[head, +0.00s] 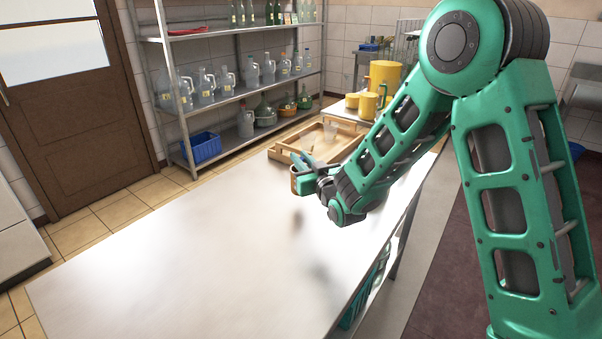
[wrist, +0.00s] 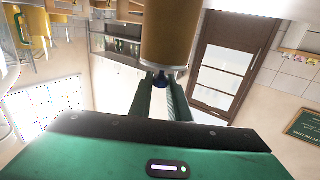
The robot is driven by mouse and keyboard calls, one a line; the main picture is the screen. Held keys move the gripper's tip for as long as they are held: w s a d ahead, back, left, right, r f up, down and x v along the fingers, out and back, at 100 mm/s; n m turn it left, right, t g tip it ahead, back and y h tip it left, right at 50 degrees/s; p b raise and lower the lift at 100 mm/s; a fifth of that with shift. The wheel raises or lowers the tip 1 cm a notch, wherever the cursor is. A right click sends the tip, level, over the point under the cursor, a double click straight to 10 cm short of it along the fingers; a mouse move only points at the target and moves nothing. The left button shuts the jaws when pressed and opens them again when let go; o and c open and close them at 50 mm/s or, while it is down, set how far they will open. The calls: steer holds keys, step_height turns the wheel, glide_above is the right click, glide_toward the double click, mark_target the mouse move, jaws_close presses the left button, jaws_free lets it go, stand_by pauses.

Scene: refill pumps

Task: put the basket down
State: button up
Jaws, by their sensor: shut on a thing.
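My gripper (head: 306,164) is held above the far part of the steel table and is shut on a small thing. In the wrist view, my two green fingers (wrist: 161,98) close on a dark blue part of it. A tan, round-sided body (wrist: 171,35) extends beyond the fingertips; this appears to be the basket. In the head view, only a small brown part of the basket (head: 296,182) shows beside the gripper. The fingers and wrist hide most of it, and I cannot tell its tilt. It appears clear of the tabletop.
The steel table (head: 190,250) is bare across its near and middle parts. A wooden tray (head: 287,155) with clear vessels lies at its far end. Yellow containers (head: 383,76) stand behind it. A shelf rack (head: 232,95) holds several bottles; a blue crate (head: 201,148) sits low at its left.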

steer(key=shift+d+f, duration=0.1)
steer(key=shift+f, duration=2)
steer(key=o, duration=0.8)
steer(key=v, duration=1.1)
steer(key=shift+s+d, duration=0.2)
steer(key=shift+s, duration=0.15)
